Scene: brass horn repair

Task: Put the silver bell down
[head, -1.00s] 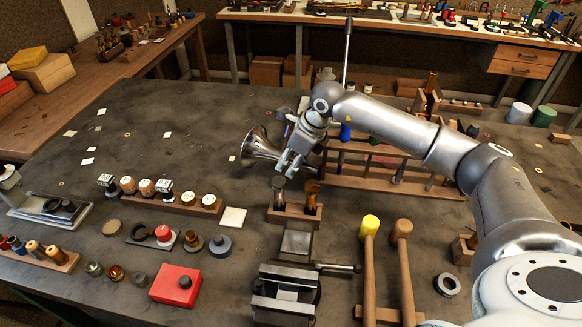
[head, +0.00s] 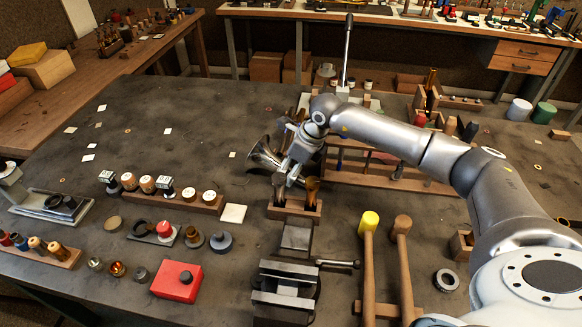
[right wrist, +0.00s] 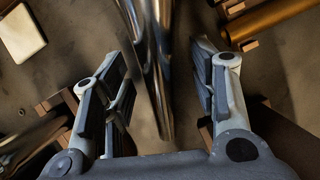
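The silver bell (head: 264,156) is a shiny flared horn bell near the middle of the bench, its wide mouth toward the left. My right gripper (head: 284,183) is at its narrow side, behind the wooden block with two upright pegs. In the right wrist view the bell's tapering metal tube (right wrist: 155,60) runs between the two spread fingers of the right gripper (right wrist: 162,62), with gaps visible beside it. Whether the bell rests fully on the bench is hard to tell. My left gripper is not in view.
The pegged wooden block (head: 295,208) stands just in front of the bell, with a vise (head: 286,290) nearer. A wooden rack (head: 385,178) lies to the right, two mallets (head: 369,260) in front right. The bench (head: 190,120) left of the bell is mostly clear.

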